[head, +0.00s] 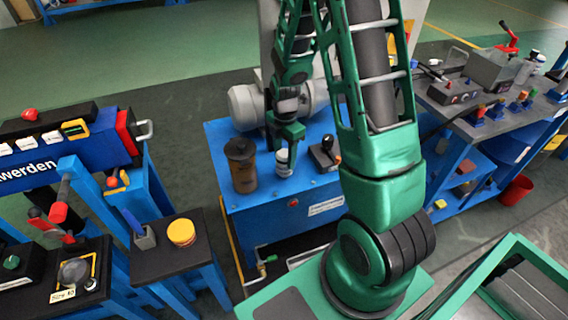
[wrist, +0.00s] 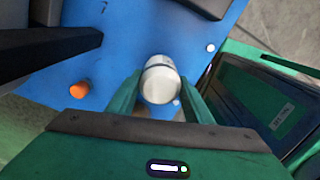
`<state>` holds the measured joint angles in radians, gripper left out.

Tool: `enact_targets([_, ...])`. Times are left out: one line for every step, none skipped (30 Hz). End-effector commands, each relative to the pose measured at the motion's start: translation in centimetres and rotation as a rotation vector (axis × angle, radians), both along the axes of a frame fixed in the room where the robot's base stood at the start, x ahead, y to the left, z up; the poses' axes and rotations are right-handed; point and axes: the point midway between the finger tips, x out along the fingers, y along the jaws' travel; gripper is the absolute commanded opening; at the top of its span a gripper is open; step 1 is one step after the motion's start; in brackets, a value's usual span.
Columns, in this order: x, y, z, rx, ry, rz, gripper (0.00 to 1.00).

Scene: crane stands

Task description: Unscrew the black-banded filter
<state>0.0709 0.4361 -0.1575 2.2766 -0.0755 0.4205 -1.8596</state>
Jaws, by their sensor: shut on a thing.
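A small white-grey cylindrical filter (head: 284,164) stands upright on the blue cabinet (head: 230,200). In the wrist view the filter (wrist: 160,84) shows its pale round top between the two green fingers. My gripper (head: 288,142) points down from above and is shut on it; the gripper also shows in the wrist view (wrist: 159,92). A dark stripe seems to cross the filter in the head view, but it is too small to be sure of its colour. The filter's lower end and its seat are hard to see.
A brown cylinder with a dark top (head: 241,168) stands close left of the filter. A black joystick box (head: 324,154) is close on its right. A grey motor (head: 252,106) lies behind. A small table with a yellow round object (head: 181,232) stands at front left.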

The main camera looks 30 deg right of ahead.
Motion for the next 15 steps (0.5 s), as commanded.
enact_targets([0.05,0.04,0.02,0.000,-0.001,0.002,0.00])
enact_targets([0.06,0.04,0.02,0.000,-0.001,0.002,0.00])
enact_targets([0.06,0.04,0.02,0.000,-0.001,0.001,0.00])
enact_targets([0.06,0.04,0.02,0.000,-0.001,0.001,0.00])
enact_targets([0.06,0.04,0.02,0.000,-0.001,0.002,0.00])
enact_targets([0.05,0.04,0.02,0.000,-0.001,0.009,0.00])
enact_targets([0.05,0.04,0.02,0.000,-0.001,0.020,0.00])
enact_targets([0.06,0.04,0.03,0.000,-0.001,0.037,0.00])
enact_targets([0.06,0.05,0.03,0.000,-0.001,0.070,0.00])
enact_targets([0.06,0.05,0.03,0.000,-0.001,0.101,0.00])
enact_targets([0.06,0.05,0.03,0.000,-0.001,0.135,0.00])
enact_targets([0.04,0.06,0.03,0.000,-0.001,0.183,0.00])
enact_targets([0.05,0.06,0.04,0.000,-0.001,0.217,0.00])
enact_targets([0.04,0.06,0.04,0.000,-0.001,0.252,0.00])
enact_targets([0.04,0.06,0.04,0.001,-0.001,0.295,0.00])
